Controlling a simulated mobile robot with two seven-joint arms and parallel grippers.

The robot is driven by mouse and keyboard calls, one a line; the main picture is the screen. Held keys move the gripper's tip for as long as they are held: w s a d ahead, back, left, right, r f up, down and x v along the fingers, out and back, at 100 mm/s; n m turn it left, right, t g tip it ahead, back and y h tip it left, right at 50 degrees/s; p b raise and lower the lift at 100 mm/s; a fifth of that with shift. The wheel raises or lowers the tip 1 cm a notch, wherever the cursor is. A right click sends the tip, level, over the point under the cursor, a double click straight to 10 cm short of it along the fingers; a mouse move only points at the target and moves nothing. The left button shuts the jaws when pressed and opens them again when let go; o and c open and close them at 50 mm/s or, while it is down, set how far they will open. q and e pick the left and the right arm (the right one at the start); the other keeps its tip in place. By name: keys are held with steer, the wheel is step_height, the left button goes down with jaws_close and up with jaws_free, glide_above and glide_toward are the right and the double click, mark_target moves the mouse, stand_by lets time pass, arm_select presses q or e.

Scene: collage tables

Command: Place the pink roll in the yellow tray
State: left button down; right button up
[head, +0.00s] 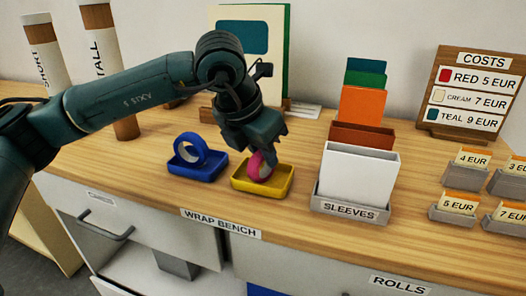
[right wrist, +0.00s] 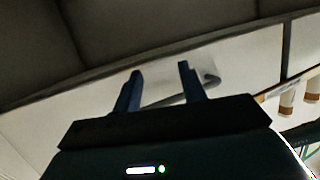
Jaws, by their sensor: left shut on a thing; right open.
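The pink roll (head: 254,168) is upright at the yellow tray (head: 274,187), within its rim as seen in the head view. I cannot tell whether it touches the tray floor. My left gripper (head: 264,155) is shut on the pink roll from above, and its fingers hide part of the roll. My right gripper (right wrist: 157,85) shows only in the right wrist view. It is open, with nothing between its two fingers.
A blue tray (head: 197,172) with a blue roll (head: 188,148) stands just left of the yellow tray. A sleeves holder (head: 348,207) with coloured sleeves stands to the right. A costs board (head: 475,95) and small price cards (head: 472,163) are farther right. Tall tubes (head: 104,60) stand at the back left.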

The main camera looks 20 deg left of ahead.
arm_select(q)
steer(key=shift+f, duration=0.15)
steer(key=c, duration=1.3)
jaws_free()
steer(key=shift+r, duration=0.4)
steer(key=p+v, duration=0.1)
steer(key=v, duration=1)
steer(key=shift+s+a+r, duration=0.1)
steer(key=shift+s+r, duration=0.1)
steer(key=shift+r, duration=0.05)
